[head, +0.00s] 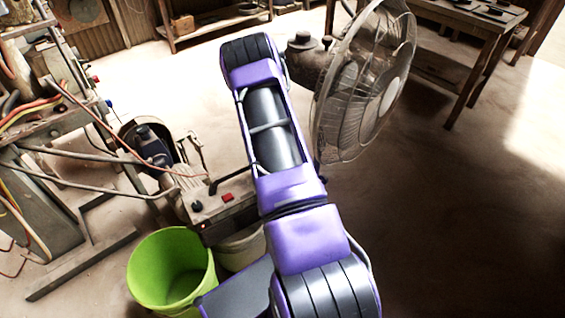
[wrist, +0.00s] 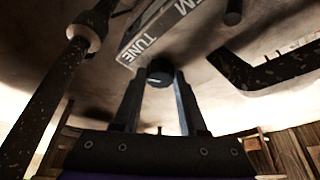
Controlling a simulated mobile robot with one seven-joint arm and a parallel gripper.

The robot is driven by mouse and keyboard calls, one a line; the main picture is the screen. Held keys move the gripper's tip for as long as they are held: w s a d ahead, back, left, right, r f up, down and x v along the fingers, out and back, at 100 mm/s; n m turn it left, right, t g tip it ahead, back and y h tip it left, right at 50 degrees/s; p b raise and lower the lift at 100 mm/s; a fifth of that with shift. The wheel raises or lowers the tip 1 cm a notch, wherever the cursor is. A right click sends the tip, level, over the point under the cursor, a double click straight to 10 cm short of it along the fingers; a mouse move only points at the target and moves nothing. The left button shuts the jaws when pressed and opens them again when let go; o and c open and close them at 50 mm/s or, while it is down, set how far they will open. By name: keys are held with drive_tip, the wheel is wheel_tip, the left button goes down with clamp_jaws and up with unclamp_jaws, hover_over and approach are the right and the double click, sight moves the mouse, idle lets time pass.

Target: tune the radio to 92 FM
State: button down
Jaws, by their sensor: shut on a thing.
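In the wrist view, the two dark fingers of my gripper (wrist: 160,92) are shut on a small dark round knob (wrist: 160,71), one finger on each side. A light mark shows on the knob's face. Just behind it is a grey label plate (wrist: 158,28) with the letters TUNE and part of FM, seen at a slant. To the right, a dark speckled frame (wrist: 262,68) borders a pale strip with fine marks. I cannot read a frequency. In the head view my purple arm fills the middle, and my gripper and the knob do not show.
A dark speckled rod (wrist: 48,100) with a pale collar rises at the left of the wrist view. In the head view a standing fan (head: 365,85) is close to my arm, and a green bucket (head: 172,270) stands below. Machinery with cables (head: 45,130) fills the left.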

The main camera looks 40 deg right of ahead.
drive_tip(key=shift+s+d+n+t+y, duration=0.1)
drive_tip(key=shift+n+t+y, duration=0.4)
drive_tip(key=shift+n, duration=1.4)
drive_tip(key=shift+c, duration=2.2)
unclamp_jaws()
drive_tip(key=shift+r, duration=0.1)
drive_tip(key=p+v, duration=0.2)
drive_tip(key=v, duration=1.5)
drive_tip(key=shift+p, duration=0.4)
drive_tip(key=shift+s+d+r, duration=0.1)
